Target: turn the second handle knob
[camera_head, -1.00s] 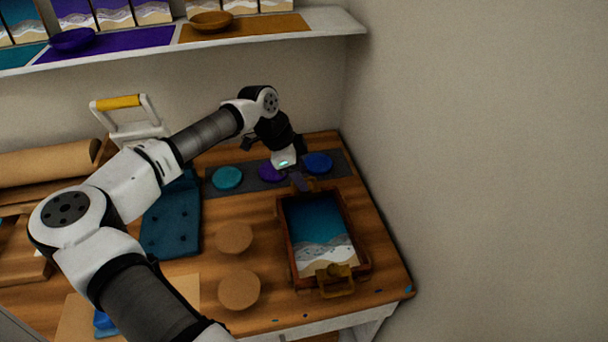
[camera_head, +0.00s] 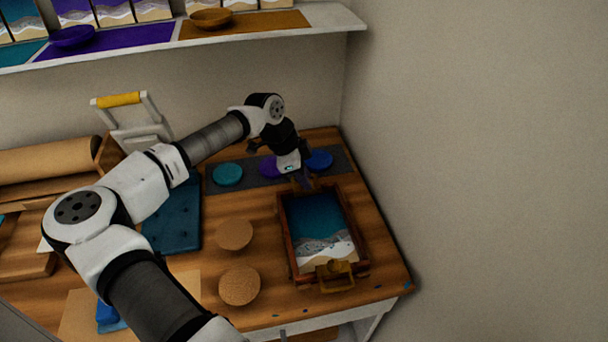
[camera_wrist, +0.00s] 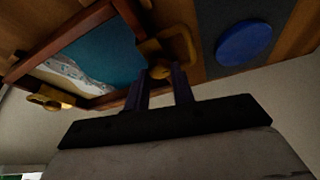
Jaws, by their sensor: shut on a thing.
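A wooden tray (camera_head: 363,242) with a teal, white and sand-coloured wave picture inside lies at the right of the workbench. Its near end carries a brass handle (camera_head: 335,275), also seen in the wrist view (camera_wrist: 50,98). In the wrist view, a second brass handle (camera_wrist: 178,42) sits on the tray's other end, with a small round knob (camera_wrist: 159,71) at it. My gripper (camera_head: 303,182) is at that far end. Its two dark fingers (camera_wrist: 161,88) stand on either side of the knob and are shut on it. In the head view my gripper mostly hides this handle.
Teal (camera_head: 228,174), purple (camera_head: 270,167) and blue (camera_head: 319,159) discs lie on a dark strip behind the tray. Two cork discs (camera_head: 234,234) lie left of it. A wall stands close on the right; a shelf (camera_head: 300,35) hangs above the back.

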